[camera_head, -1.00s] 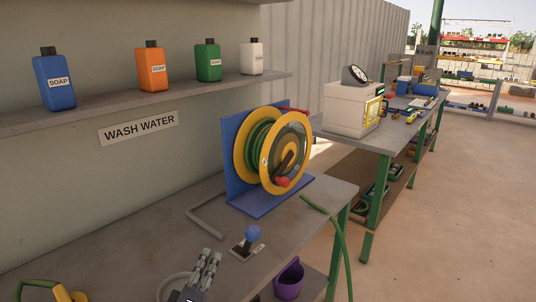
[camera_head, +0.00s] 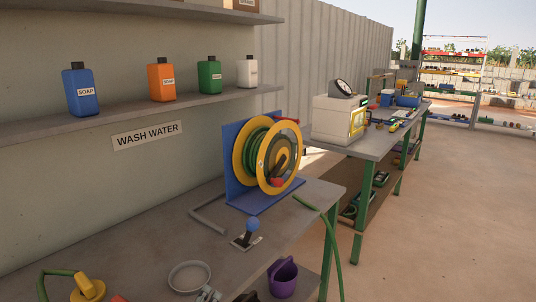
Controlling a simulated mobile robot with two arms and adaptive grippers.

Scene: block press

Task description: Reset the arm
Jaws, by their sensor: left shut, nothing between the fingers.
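My left gripper (camera_head: 208,294) shows only at the bottom edge, its fingers shut and empty. It is over the near bench, just right of and below a grey ring (camera_head: 173,284). It is apart from the blue-knobbed lever (camera_head: 253,224), which stands on a small plate farther up the bench (camera_head: 150,255). Most of the left hand and arm is cut off by the frame. My right gripper is not in view.
A yellow hose reel (camera_head: 240,150) on a blue stand is at the bench's back. A yellow fitting (camera_head: 86,290) with green hose is at lower left. Soap bottles stand on the shelf (camera_head: 130,116).

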